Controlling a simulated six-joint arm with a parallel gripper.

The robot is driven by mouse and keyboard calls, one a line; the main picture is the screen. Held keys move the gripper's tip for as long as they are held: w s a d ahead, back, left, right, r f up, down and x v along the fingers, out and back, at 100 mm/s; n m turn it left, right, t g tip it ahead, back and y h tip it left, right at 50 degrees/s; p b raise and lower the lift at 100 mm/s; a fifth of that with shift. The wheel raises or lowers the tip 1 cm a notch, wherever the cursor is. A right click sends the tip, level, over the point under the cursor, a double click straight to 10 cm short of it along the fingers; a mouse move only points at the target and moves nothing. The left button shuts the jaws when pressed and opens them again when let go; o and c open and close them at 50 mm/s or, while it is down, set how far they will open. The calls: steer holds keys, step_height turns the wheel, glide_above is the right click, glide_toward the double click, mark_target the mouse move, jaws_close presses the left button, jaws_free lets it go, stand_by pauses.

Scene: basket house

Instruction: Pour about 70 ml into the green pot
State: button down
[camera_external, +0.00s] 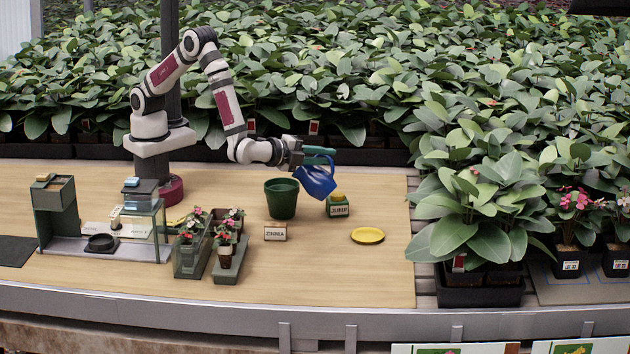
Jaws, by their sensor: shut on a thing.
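The green pot (282,201) stands upright on the wooden bench, right of its middle. My gripper (304,156) is shut on a blue watering can (317,182) with a green handle and holds it above the bench, right of the pot. The can is tilted, with its spout on the left side near the pot's upper right rim. I cannot tell whether water is flowing. The inside of the pot and its fill level are too small to make out.
A small sign (275,233) stands in front of the pot. A green labelled box (338,207) with something yellow on top and a yellow saucer (367,236) are to the right. Potted flowers (228,240) and a grey stand (100,245) are left.

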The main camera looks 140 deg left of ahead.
steer(key=shift+s+d+r+n+y, duration=0.2)
steer(key=shift+s+r+n+y, duration=0.1)
steer(key=shift+r+n+y, duration=0.15)
steer(key=shift+s+d+r+n+t, duration=0.15)
steer(key=shift+s+r+n+t, duration=0.2)
steer(key=shift+r+t, duration=0.05)
stand_by(0.3)
steer(key=shift+s+d+r+n+y, duration=0.15)
steer(key=shift+s+r+n+y, duration=0.15)
steer(key=shift+y, duration=0.15)
stand_by(0.8)
steer(key=shift+s+d+r+n+y, duration=0.2)
steer(key=shift+s+r+n+y, duration=0.1)
steer(key=shift+n+y, duration=0.1)
stand_by(0.4)
steer(key=shift+s+d+r+n, duration=0.1)
steer(key=shift+s+d+n, duration=0.2)
steer(key=shift+s, duration=0.3)
